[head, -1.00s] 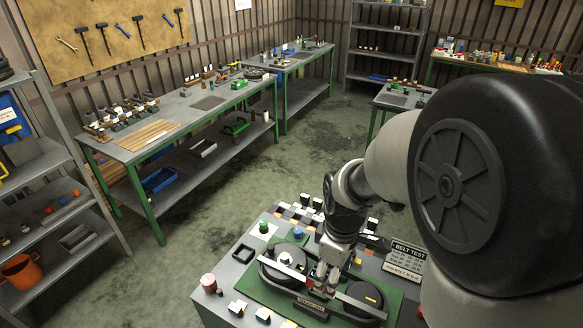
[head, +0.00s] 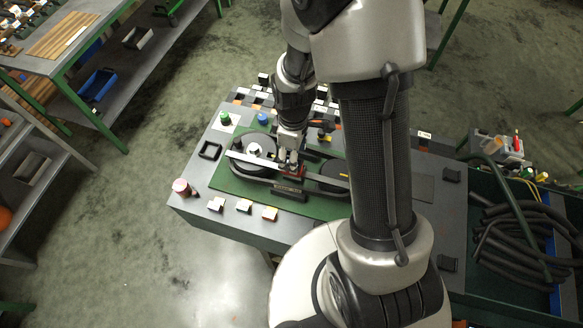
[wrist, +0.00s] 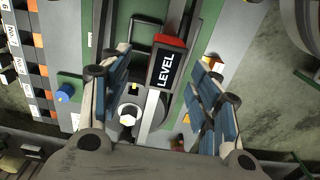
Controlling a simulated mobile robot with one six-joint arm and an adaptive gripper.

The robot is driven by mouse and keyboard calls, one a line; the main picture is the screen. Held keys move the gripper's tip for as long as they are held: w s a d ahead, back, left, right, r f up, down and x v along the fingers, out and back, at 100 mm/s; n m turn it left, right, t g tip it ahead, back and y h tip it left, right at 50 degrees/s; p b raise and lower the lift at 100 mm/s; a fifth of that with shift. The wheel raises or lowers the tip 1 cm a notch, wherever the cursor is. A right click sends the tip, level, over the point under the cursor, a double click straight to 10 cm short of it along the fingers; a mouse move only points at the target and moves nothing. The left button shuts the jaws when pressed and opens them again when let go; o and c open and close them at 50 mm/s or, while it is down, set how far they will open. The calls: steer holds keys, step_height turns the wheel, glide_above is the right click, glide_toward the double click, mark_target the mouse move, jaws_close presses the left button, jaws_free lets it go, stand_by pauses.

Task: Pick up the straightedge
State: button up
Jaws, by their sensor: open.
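The straightedge (head: 252,159) is a long, pale bar lying across the belt-and-pulley rig on the bench. It also shows in the wrist view (wrist: 149,115), running lengthwise between my fingers. A black block marked LEVEL (wrist: 165,70), with a red end, lies in line with the bar; I cannot tell if they are joined. My gripper (head: 289,163) points down over the middle of the rig. In the wrist view my gripper (wrist: 163,82) is open, with one blue-padded finger on each side of the bar and block. Its height above them is unclear.
The left pulley (head: 256,147) and right pulley (head: 327,178) sit on a green mat (head: 226,184). A red-topped jar (head: 181,187) and small white blocks (head: 243,205) stand near the front edge. A bin of black hoses (head: 520,225) is at the right.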

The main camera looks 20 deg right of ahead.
steer(key=f, duration=0.5)
steer(key=shift+s+a, duration=0.25)
steer(key=shift+w+f, duration=0.1)
steer(key=shift+f, duration=0.2)
jaws_close()
stand_by(0.4)
